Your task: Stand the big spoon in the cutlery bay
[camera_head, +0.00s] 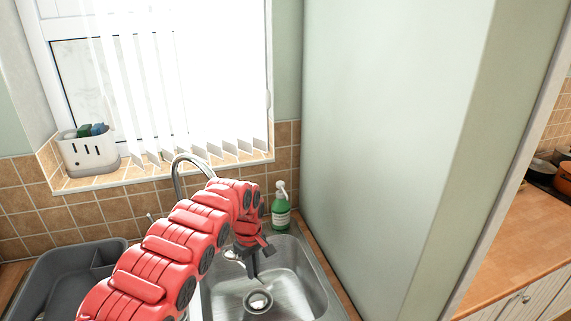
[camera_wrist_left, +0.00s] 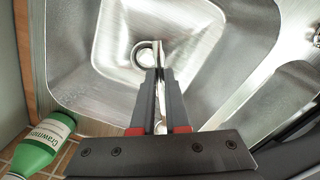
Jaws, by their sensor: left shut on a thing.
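My left gripper (camera_head: 254,272) reaches over the sink, pointing down. In the left wrist view its fingers (camera_wrist_left: 159,80) are closed on a thin, shiny metal piece (camera_wrist_left: 157,54), which looks like part of the big spoon. A dark grey dish rack (camera_head: 38,285) stands left of the sink, partly behind my left arm. It has a smaller walled compartment at its back right, which may be the cutlery bay (camera_head: 108,258). My right gripper is not in view.
The steel sink (camera_head: 300,275) has a round drain (camera_head: 258,301). A curved tap (camera_head: 178,165) rises behind my arm. A green soap bottle (camera_head: 281,210) stands at the sink's back right corner, near the tall cabinet (camera_head: 385,130). A white caddy (camera_head: 88,155) sits on the windowsill.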

